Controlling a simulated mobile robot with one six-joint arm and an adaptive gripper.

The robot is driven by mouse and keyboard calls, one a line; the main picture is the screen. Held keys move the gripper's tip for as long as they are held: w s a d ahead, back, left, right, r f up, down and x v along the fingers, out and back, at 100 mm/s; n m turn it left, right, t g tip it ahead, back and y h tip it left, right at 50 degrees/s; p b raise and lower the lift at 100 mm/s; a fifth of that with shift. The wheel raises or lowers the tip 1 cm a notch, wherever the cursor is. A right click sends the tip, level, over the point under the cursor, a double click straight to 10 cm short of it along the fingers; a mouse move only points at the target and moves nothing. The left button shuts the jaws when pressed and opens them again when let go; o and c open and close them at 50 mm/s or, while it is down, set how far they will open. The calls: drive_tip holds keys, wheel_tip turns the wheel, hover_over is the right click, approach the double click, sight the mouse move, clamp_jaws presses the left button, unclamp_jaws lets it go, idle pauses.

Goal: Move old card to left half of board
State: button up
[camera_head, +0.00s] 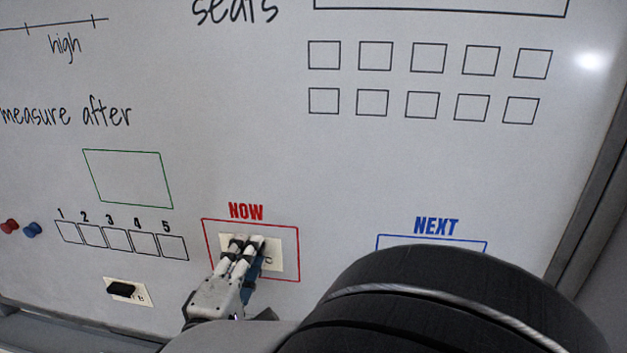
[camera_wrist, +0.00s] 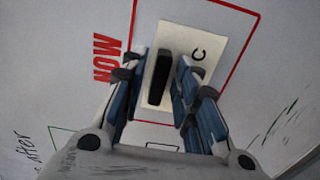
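A cream card marked C (camera_head: 275,243) lies on the whiteboard inside the red NOW frame (camera_head: 299,262). In the wrist view the card (camera_wrist: 207,38) has a black handle (camera_wrist: 158,78) at its middle. My gripper (camera_head: 249,242) is at the card, its fingers covering the handle in the head view. In the wrist view my gripper (camera_wrist: 160,68) is open, with one finger on each side of the handle and gaps showing. A second cream card marked B (camera_head: 143,299), with a black handle (camera_head: 121,289), is at lower left. Neither card is labelled old.
A blue NEXT frame (camera_head: 431,238) is at right, largely hidden by my arm. At left are a green frame (camera_head: 128,179), a numbered row of boxes (camera_head: 117,239), and red (camera_head: 10,226) and blue (camera_head: 33,230) magnets. Bare board lies between the green and red frames.

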drive_tip(key=shift+a+f, duration=0.1)
drive_tip(key=shift+a, duration=0.45)
drive_tip(key=shift+d, duration=0.2)
drive_tip(key=shift+c, duration=1)
drive_tip(key=shift+a, duration=0.1)
drive_tip(key=shift+c, duration=0.4)
clamp_jaws()
drive_tip(key=shift+b, duration=0.55)
